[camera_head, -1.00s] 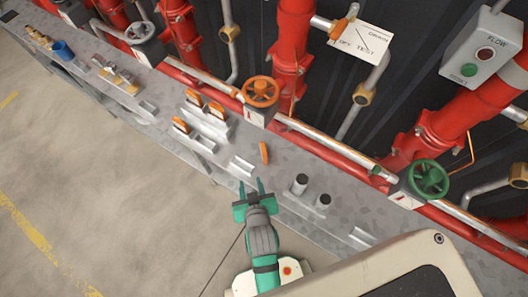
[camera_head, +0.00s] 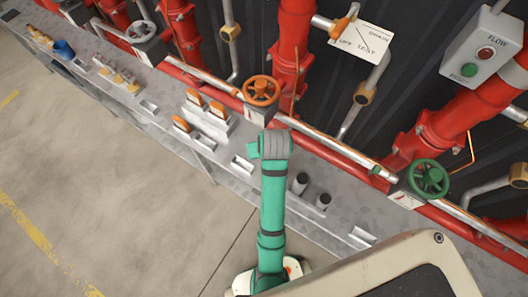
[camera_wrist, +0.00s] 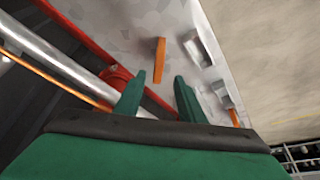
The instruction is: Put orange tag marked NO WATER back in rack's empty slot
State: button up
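An orange tag (camera_wrist: 159,60) lies on the grey bench top in the wrist view, just beyond my fingertips and roughly in line with the gap between them. Its lettering cannot be read. My gripper (camera_wrist: 158,82) is open and empty, with its two green fingers apart. In the head view my arm hides the gripper and the loose tag. The grey rack (camera_head: 215,126) stands on the bench left of my arm, with several orange tags (camera_head: 217,109) in it. Which slot is empty is too small to tell.
An orange handwheel (camera_head: 261,91) and red pipes (camera_head: 290,60) stand behind the bench. Two dark upright cylinders (camera_head: 299,184) stand right of my arm. A shallow silver tray (camera_head: 242,165) lies between the rack and my arm. A green handwheel (camera_head: 429,178) is farther right.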

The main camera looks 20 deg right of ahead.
jog(key=x, duration=0.9)
jog(key=shift+d, duration=0.1)
jog(key=shift+c, duration=0.2)
grip_shut()
